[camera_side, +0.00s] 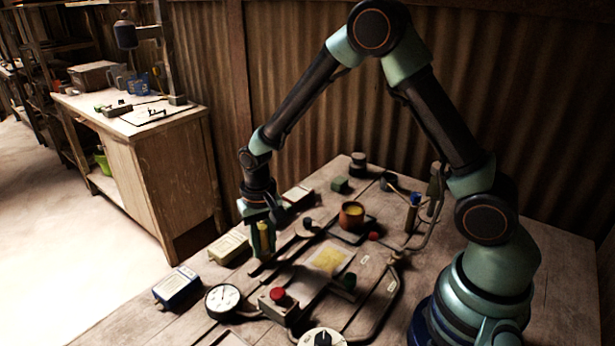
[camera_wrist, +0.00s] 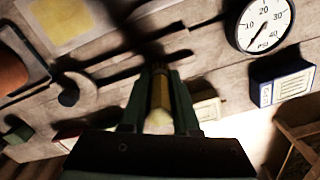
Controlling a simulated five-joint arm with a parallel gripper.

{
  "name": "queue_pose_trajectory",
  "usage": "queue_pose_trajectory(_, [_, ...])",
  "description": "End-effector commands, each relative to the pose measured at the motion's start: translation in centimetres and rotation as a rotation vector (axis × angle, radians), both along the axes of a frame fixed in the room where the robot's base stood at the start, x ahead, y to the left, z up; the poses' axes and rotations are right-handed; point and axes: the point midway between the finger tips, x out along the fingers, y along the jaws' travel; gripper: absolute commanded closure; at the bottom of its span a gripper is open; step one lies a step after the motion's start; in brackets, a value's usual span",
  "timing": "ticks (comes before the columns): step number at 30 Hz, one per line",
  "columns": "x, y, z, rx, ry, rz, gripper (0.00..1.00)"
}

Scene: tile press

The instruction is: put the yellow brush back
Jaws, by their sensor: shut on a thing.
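The yellow brush (camera_side: 263,237) is upright in my gripper (camera_side: 262,222), over the left part of the bench. In the wrist view the brush (camera_wrist: 160,95) sits between the two fingers of my gripper (camera_wrist: 160,85), which are shut on it. In the side view its lower end is close to the bench by a dark strip; I cannot tell whether it touches. A terracotta pot with yellow inside (camera_side: 351,218) stands on a tray to the right. A yellow-coated square (camera_side: 328,261) lies in front of the pot.
A cream box (camera_side: 229,247) and a blue-and-white box (camera_side: 177,288) lie along the left edge. A gauge (camera_side: 222,299), a red-button box (camera_side: 278,304) and a dial (camera_side: 323,339) are at the front. A blue-topped item (camera_side: 414,200) stands by a bent pipe at right.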

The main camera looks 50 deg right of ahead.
Motion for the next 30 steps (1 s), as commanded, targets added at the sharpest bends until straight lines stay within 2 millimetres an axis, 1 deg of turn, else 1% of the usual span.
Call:
queue_pose_trajectory(6, [0.0,0.0,-0.2,0.0,0.0,0.0,1.0])
queue_pose_trajectory(7, [0.0,0.0,-0.3,0.0,0.0,0.0,0.67])
queue_pose_trajectory(8, [0.0,0.0,-0.2,0.0,-0.001,0.0,0.55])
queue_pose_trajectory(9, [0.0,0.0,-0.2,0.0,-0.001,0.0,0.41])
queue_pose_trajectory(18, [0.0,0.0,-0.2,0.0,0.0,0.0,0.41])
queue_pose_trajectory(22, [0.0,0.0,0.5,0.0,-0.001,0.0,0.41])
queue_pose_trajectory(26, [0.1,0.0,2.4,0.001,-0.005,0.0,0.41])
queue_pose_trajectory(30, [0.1,0.0,5.3,0.001,-0.007,0.0,0.41])
